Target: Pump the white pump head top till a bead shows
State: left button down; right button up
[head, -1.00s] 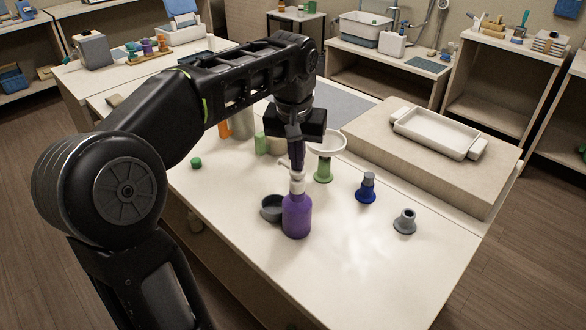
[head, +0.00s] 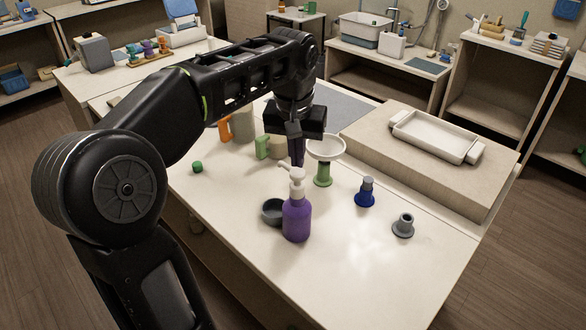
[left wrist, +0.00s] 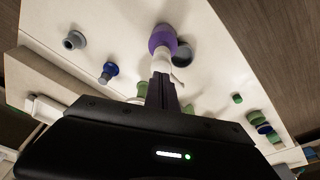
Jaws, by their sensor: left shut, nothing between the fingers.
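A purple bottle (head: 296,219) with a white pump head (head: 297,180) stands upright on the near table. The pump's nozzle points left in the head view. In the left wrist view, the bottle (left wrist: 162,37) and the white pump head (left wrist: 161,62) show just beyond the fingertips. My left gripper (head: 298,163) is shut and empty, pointing down at the top of the pump head. It is at or just above the top; I cannot tell whether it touches. The nozzle tip is too small to show any bead. My right gripper is not in view.
A dark round dish (head: 272,211) sits close beside the bottle. A green-stemmed white funnel (head: 325,148), a blue piece (head: 366,193) and a grey piece (head: 403,226) stand to the right. A raised board (head: 380,124) holds a white tray (head: 436,138). The front table area is clear.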

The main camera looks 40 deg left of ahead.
aim_at(297, 171)
pick_arm(q)
jog(key=shift+f, duration=0.15)
dwell(0.4)
jog(key=shift+f+b, duration=1.15)
jog(key=shift+f, duration=0.2)
jog(key=shift+r, duration=0.2)
jog(key=shift+r+p, duration=1.25)
jog(key=shift+r, duration=0.05)
jog(key=shift+f, duration=0.15)
jog(key=shift+f+b, duration=1.1)
jog(key=shift+f, duration=0.15)
jog(key=shift+r+p, duration=1.2)
jog(key=shift+r, duration=0.2)
